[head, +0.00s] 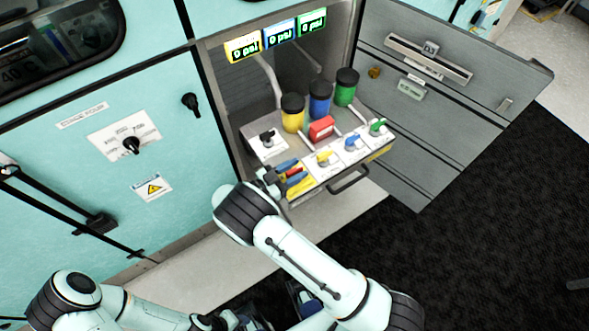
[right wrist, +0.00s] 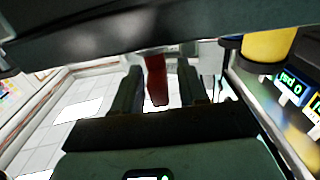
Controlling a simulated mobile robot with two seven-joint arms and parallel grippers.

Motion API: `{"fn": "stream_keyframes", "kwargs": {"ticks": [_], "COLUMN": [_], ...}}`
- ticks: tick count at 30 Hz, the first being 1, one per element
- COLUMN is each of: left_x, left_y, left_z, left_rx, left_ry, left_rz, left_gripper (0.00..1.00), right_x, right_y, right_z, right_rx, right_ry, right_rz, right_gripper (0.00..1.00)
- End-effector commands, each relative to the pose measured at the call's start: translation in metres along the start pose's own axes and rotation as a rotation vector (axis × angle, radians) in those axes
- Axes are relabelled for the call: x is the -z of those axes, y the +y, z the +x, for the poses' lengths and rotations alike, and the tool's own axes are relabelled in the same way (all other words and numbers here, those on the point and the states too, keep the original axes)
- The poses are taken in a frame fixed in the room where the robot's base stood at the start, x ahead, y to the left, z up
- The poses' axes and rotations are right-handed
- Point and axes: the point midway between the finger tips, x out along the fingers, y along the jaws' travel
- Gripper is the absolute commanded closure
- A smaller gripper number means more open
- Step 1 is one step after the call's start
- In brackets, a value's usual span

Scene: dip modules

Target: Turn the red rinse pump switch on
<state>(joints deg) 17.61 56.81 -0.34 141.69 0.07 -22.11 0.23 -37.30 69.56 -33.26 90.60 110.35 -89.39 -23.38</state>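A red block-like switch (head: 321,129) with a pale mark on its face sits in the pulled-out drawer, in front of the yellow and blue bottles. My right gripper (head: 273,182) is at the drawer's left front corner, left of and nearer than the red switch; its fingertips are hard to make out there. In the right wrist view, my right gripper (right wrist: 160,88) has its two dark fingers apart. A narrow red thing (right wrist: 156,80) shows between them in the picture; contact is not visible. My left arm is at the bottom left, with its fingers unclear.
Bottles (head: 320,97) stand behind the switch. Displays above read 0 psi. An open grey door (head: 440,125) bounds the right.

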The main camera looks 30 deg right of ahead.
Motion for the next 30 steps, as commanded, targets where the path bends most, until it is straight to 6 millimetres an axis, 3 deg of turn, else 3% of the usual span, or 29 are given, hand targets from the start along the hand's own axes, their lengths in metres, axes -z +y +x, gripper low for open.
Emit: {"fn": "stream_keyframes", "kwargs": {"ticks": [1, 3, 4, 17, 30], "left_x": [0.000, 0.000, 0.000, 0.000, 0.000], "left_y": [0.000, 0.000, 0.000, 0.001, 0.005], "left_z": [0.000, 0.000, 0.000, -0.004, -0.013], "left_rx": [0.000, 0.000, 0.000, -0.001, -0.001], "left_ry": [0.000, 0.000, 0.000, 0.000, 0.003], "left_rz": [0.000, 0.000, 0.000, 0.001, 0.002], "left_gripper": [0.57, 0.57, 0.57, 0.57, 0.57], "right_x": [0.000, 0.000, 0.000, 0.001, 0.000], "right_y": [0.000, 0.000, 0.000, 0.001, 0.001], "right_z": [0.000, 0.000, 0.000, -0.001, -0.001], "right_rx": [0.000, 0.000, 0.000, 0.064, 0.415], "right_ry": [0.000, 0.000, 0.000, 0.000, -0.001], "right_rz": [0.000, 0.000, 0.000, -0.003, -0.007], "right_gripper": [0.74, 0.96, 1.00, 1.00, 1.00]}}
